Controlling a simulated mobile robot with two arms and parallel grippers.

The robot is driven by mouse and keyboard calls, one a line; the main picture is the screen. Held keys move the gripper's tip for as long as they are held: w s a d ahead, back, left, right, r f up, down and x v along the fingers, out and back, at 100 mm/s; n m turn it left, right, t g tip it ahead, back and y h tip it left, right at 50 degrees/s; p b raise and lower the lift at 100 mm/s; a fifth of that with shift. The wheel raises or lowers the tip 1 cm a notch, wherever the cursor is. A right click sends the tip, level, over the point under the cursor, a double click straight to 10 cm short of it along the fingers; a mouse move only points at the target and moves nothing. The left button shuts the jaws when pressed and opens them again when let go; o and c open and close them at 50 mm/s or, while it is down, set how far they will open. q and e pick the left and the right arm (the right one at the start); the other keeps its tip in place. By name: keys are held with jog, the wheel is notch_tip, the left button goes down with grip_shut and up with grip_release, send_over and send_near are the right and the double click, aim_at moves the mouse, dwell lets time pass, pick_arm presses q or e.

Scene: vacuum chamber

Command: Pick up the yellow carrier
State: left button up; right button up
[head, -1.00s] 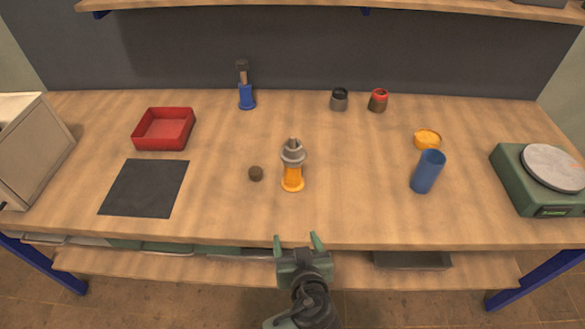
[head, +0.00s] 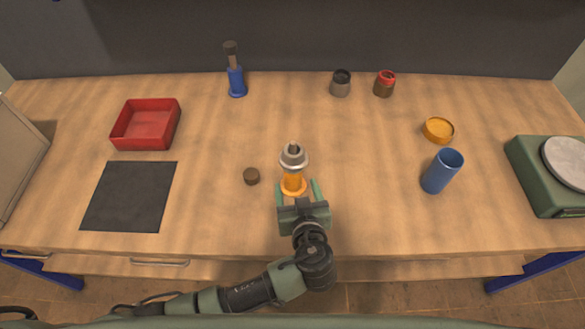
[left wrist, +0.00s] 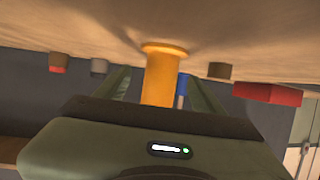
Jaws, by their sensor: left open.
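The yellow carrier (head: 293,179) stands upright on the wooden bench, with a grey, ringed piece (head: 292,158) on its top. My left gripper (head: 298,186) is open at the near side of the carrier, its green fingers reaching along either side of the lower part. In the left wrist view, which is turned over with the bench at the top, the yellow column (left wrist: 160,78) shows between the spread fingers. Its upper end is hidden behind the gripper body there. I cannot tell whether a finger touches it. My right gripper is not in view.
A small dark brown cylinder (head: 251,176) stands left of the carrier. A blue cup (head: 440,174) and a yellow dish (head: 438,130) are to the right. A red tray (head: 146,126) and black mat (head: 130,196) lie left. The bench just right of the carrier is clear.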

aim_at(293, 178)
pick_arm(q)
jog(key=shift+p+x, duration=0.55)
jog(key=shift+x, duration=0.6)
jog(key=x, duration=0.2)
jog(key=shift+w+a+f, duration=0.15)
jog(key=shift+w, duration=0.1)
jog(key=shift+w+f, duration=0.15)
jog(key=shift+w, duration=0.05)
grip_shut()
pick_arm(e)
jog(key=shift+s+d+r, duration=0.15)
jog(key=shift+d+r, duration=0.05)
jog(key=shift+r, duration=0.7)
